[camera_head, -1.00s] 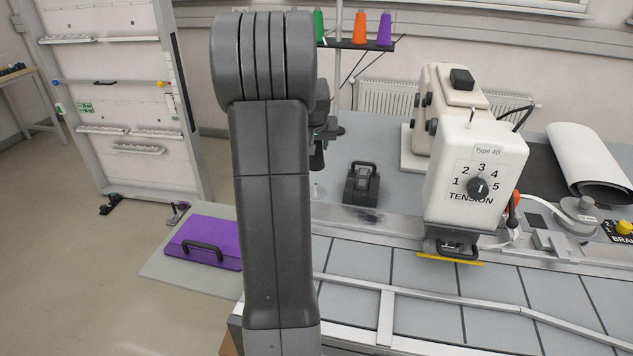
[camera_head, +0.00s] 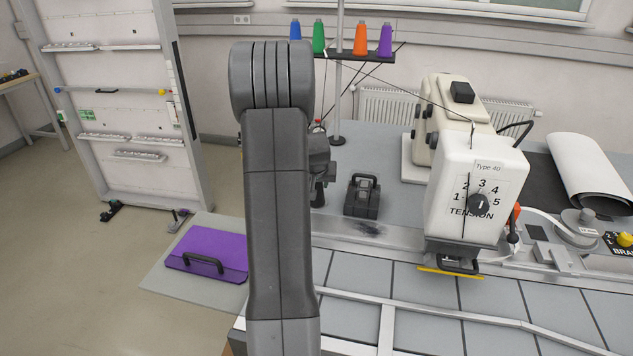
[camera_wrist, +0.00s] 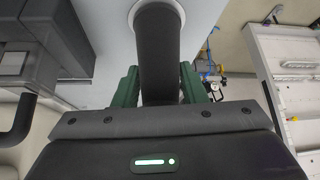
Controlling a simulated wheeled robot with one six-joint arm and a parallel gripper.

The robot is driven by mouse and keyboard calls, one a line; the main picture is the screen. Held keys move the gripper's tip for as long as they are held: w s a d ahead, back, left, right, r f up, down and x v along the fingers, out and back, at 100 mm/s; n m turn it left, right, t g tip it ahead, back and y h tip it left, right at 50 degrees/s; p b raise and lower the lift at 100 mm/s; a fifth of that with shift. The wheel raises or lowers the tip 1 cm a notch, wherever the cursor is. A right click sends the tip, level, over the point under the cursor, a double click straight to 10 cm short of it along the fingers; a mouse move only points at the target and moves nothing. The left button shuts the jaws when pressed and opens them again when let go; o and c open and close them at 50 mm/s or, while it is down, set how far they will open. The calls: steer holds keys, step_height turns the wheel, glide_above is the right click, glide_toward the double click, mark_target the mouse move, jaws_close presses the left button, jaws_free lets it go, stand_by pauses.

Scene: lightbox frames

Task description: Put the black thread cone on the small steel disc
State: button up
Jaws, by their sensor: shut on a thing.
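My gripper (camera_wrist: 158,88) has green fingers and is shut on the black thread cone (camera_wrist: 158,55), one finger on each side of it. In the wrist view the cone's far end sits inside a pale round rim (camera_wrist: 133,14); I cannot tell whether this is the steel disc or part of the cone. In the head view the cone (camera_head: 318,195) shows as a dark, upright shape just right of my arm, low over the grey table. My arm hides part of the gripper. The small steel disc cannot be made out clearly now, so contact with it is unclear.
A black block with a handle (camera_head: 362,196) stands just right of the cone. The sewing machine (camera_head: 470,190) is farther right. A thread stand (camera_head: 340,56) with several coloured cones rises behind. A purple case (camera_head: 207,252) lies at left on a grey panel.

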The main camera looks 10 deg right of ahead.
steer(key=o, duration=1)
steer(key=shift+o, duration=0.2)
steer(key=shift+r, duration=0.15)
steer(key=b+v, duration=0.2)
steer(key=v, duration=1)
steer(key=shift+s, duration=0.15)
